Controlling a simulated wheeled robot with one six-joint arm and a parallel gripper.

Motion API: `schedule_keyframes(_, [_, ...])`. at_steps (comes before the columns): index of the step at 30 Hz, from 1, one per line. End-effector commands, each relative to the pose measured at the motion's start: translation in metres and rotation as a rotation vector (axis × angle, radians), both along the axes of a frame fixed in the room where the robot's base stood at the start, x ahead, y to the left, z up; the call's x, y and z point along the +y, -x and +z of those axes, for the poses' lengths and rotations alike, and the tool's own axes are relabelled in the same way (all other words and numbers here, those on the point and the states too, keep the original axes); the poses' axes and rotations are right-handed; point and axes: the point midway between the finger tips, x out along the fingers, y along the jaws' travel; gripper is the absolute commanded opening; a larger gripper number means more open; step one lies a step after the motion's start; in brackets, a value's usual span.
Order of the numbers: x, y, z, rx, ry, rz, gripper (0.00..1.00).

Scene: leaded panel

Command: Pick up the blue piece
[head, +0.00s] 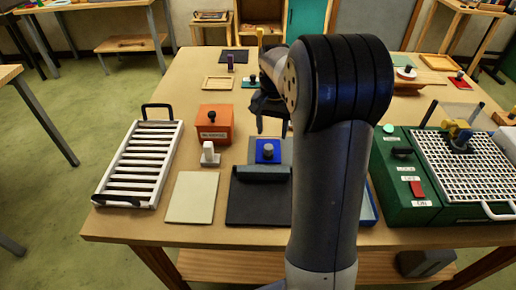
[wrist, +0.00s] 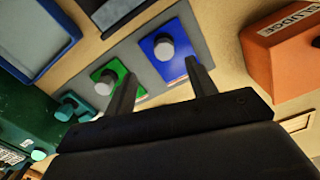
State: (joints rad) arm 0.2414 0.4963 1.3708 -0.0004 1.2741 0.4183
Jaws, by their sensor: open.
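The blue piece (head: 262,158) is a flat square with a grey knob, lying on a grey board (head: 252,148) near the middle of the table. In the wrist view the blue piece (wrist: 186,36) lies on the same board beside a green piece (wrist: 120,68), which also has a knob. The green piece is hidden behind my arm in the head view. My gripper (head: 268,122) is above the table, over or a little beyond the blue piece. In the wrist view my gripper (wrist: 160,67) is open and empty, its fingers apart from the blue piece's knob.
An orange box (head: 214,125) and a white stand (head: 209,154) are left of the blue piece. A dark mat (head: 258,208) lies in front. A white rack (head: 140,160) stands far left. A green machine with a grid (head: 405,205) fills the right side.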

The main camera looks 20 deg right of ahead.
Motion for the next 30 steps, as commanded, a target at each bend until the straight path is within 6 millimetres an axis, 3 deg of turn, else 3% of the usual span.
schedule_keyframes(3, [0.001, 0.001, -0.02, 0.004, -0.001, 0.001, 0.54])
schedule_keyframes(11, [0.003, 0.0, -0.041, 0.003, -0.001, 0.002, 0.54])
schedule_keyframes(19, [0.007, -0.004, -0.079, 0.004, -0.002, 0.002, 0.54])
schedule_keyframes(28, [0.007, -0.004, -0.086, 0.0, 0.0, 0.002, 0.54])
schedule_keyframes(30, [0.007, -0.004, -0.086, 0.0, 0.0, 0.002, 0.49])
